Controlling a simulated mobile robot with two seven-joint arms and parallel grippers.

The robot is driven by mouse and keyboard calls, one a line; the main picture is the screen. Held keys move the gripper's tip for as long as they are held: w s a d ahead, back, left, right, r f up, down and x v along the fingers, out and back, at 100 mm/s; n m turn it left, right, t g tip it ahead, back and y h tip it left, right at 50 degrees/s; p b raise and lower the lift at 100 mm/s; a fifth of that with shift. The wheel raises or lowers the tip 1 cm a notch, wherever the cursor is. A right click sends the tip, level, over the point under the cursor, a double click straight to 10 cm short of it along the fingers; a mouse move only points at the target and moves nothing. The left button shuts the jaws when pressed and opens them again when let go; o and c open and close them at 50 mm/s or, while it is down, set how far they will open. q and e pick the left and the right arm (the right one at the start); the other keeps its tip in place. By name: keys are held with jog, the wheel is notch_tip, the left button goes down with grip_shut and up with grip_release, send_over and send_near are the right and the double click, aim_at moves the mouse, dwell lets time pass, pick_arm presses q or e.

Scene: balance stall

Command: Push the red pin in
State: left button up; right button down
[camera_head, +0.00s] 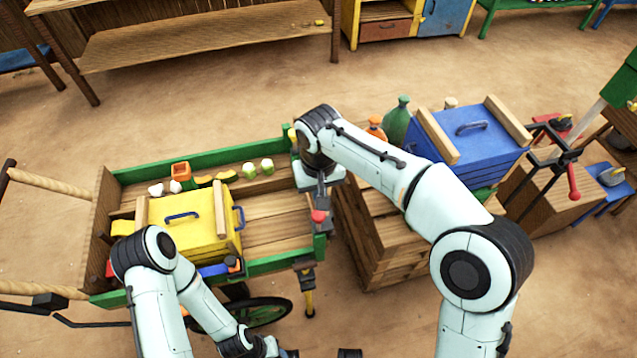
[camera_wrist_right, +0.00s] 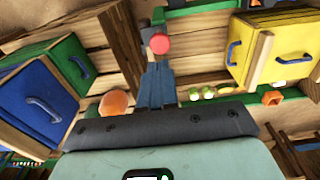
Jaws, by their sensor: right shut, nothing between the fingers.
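The red pin (camera_head: 318,216) shows its round red head at the right end of the wooden cart, by the corner of the green rail. In the right wrist view the head (camera_wrist_right: 159,43) lies just beyond my fingertips. My right gripper (camera_head: 320,200) points down over the cart's end, right at the pin. In the wrist view its fingers (camera_wrist_right: 157,68) are together and empty. I cannot tell whether the fingertips touch the pin. The pin's shaft is hidden. My left arm folds down at the bottom left, and its gripper is out of the picture.
The cart (camera_head: 275,223) holds a yellow crate (camera_head: 185,225), a small orange box (camera_head: 181,171) and several green and white pieces. Right of it, wooden crates (camera_head: 385,235) carry a blue crate (camera_head: 470,140), a green bottle (camera_head: 397,122) and an orange bottle (camera_head: 376,128).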

aim_at(319, 218)
pick_arm(q)
jog(key=shift+f+b, duration=0.4)
jog(key=shift+f, duration=0.1)
pick_arm(e)
jog(key=f, duration=0.8)
jog(key=shift+w, duration=0.25)
pick_arm(q)
jog(key=shift+s, duration=0.1)
pick_arm(e)
jog(key=shift+f, duration=0.1)
